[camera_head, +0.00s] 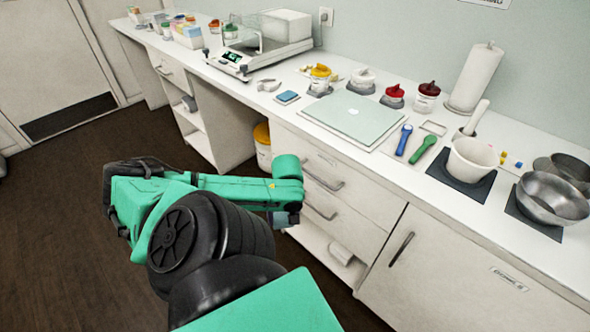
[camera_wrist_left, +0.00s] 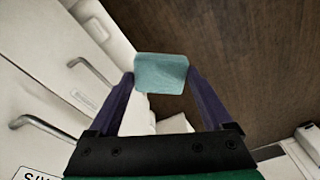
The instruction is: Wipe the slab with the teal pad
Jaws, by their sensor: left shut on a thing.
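The teal pad (camera_wrist_left: 161,74) is held between the two fingertips of my left gripper (camera_wrist_left: 160,80) in the left wrist view, above the floor beside the drawers. In the head view my left gripper (camera_head: 286,218) hangs in front of the cabinet, below the counter top; the pad is hidden there. The slab (camera_head: 340,122) is a pale greenish rectangle lying flat on the counter, with a small whitish mark near its middle. The gripper is well apart from the slab, below and to its left. My right gripper is not in view.
On the counter (camera_head: 470,230), a blue pad (camera_head: 287,97) lies left of the slab, with lidded jars behind it. Blue (camera_head: 404,139) and green (camera_head: 423,149) handled tools lie to its right, before a mortar (camera_head: 471,161). Drawer handles (camera_head: 323,183) stick out near my left gripper.

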